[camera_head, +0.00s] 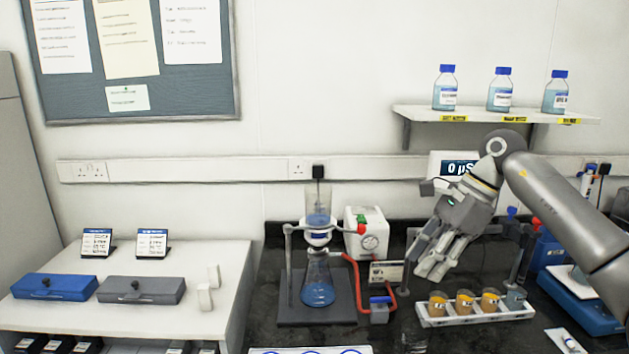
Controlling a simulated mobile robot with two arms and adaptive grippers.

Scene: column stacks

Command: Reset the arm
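My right arm (568,205) comes in from the right edge. My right gripper (430,268) points down and to the left above the black bench, behind and above the rack of cups. Nothing shows clearly between its fingers, and their gap cannot be made out from this angle. My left arm and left gripper are not in view.
A white rack (470,318) with several cups stands below my gripper. A filter flask (318,285) on a stand, a white pump (366,236) with red tubing and a small card (386,273) are to its left. A shelf (480,115) holds three blue-capped bottles. A blue device (590,312) sits right.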

